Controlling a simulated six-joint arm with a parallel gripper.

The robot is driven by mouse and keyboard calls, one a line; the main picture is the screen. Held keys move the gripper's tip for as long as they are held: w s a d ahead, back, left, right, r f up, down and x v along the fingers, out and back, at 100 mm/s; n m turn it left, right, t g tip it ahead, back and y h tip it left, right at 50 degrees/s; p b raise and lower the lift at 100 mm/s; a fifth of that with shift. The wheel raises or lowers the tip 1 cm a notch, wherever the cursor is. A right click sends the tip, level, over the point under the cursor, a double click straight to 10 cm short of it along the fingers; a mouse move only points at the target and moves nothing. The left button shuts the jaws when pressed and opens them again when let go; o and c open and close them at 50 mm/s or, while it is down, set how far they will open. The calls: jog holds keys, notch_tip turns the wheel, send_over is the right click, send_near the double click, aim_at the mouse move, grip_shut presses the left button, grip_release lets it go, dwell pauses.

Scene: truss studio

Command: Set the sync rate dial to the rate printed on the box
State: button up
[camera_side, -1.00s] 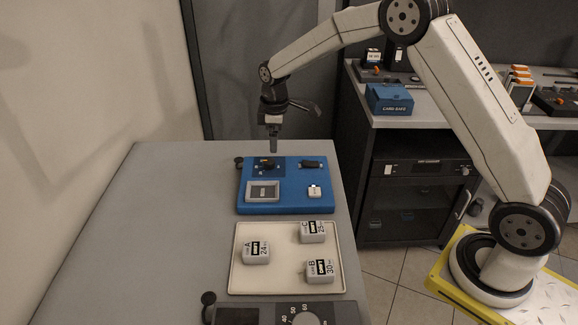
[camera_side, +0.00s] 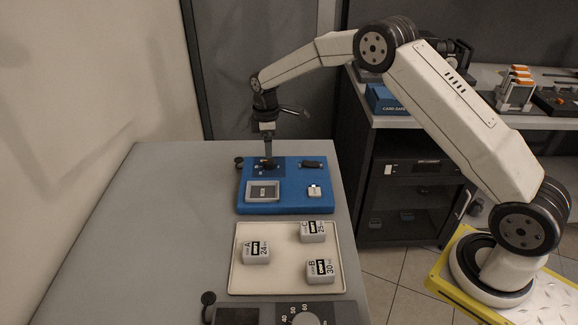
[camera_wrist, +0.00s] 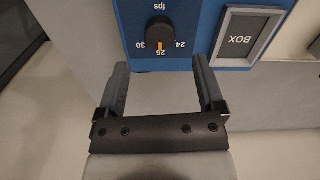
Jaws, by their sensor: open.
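The blue unit (camera_side: 285,203) lies on the table. Its black sync rate dial (camera_wrist: 160,33) has an orange mark pointing at 25, with 24 and 30 on either side and "fps" opposite. The dial also shows in the side view (camera_side: 267,163). A grey framed panel reading BOX (camera_wrist: 240,38) is beside it. My gripper (camera_wrist: 160,66) is open and empty, with the dial just beyond its fingertips; in the side view it hangs down by the dial (camera_side: 268,153). Box A (camera_side: 256,253) reads 24, box B (camera_side: 320,271) reads 30 and box C (camera_side: 312,232) reads 25.
The boxes stand in a pale tray (camera_side: 240,284) in front of the blue unit. A small white block (camera_side: 315,190) and a black part (camera_side: 311,164) are on the unit. A dark dial panel (camera_side: 345,313) is at the front. The table's left side is clear.

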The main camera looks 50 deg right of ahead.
aim_at(269, 161)
jog(key=shift+f, duration=2.7)
jog(key=shift+c, duration=0.2)
grip_shut()
jog(key=shift+m, duration=0.4)
jog(key=m, duration=0.9)
